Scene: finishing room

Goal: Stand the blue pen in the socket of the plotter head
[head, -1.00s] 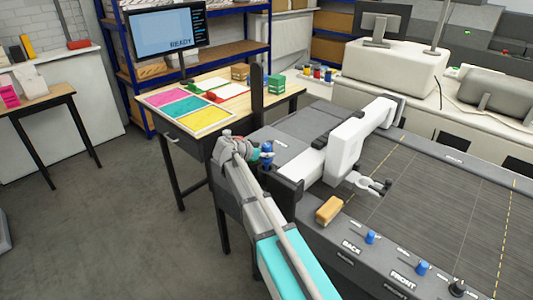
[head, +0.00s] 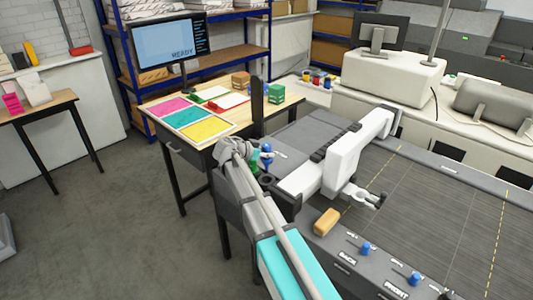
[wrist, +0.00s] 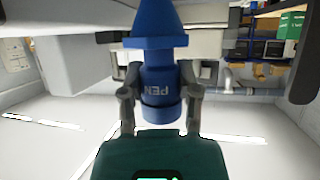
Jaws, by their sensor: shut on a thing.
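The blue pen (head: 266,150) is held by my gripper (head: 252,154) above the left end of the plotter. In the wrist view the pen (wrist: 160,70) stands between the two fingers (wrist: 160,104), which are shut on its body. The white plotter head (head: 333,178) is to the right of my gripper. A pale arm with a ring-like socket (head: 353,191) sticks out from it over the bed. The pen is well apart from it.
A dark round holder (head: 266,180) sits just below the pen. A tan block (head: 327,222) lies on the plotter's front rail, near blue knobs (head: 364,248). A table with colour panels (head: 189,117) stands behind left. The plotter bed (head: 430,215) is clear.

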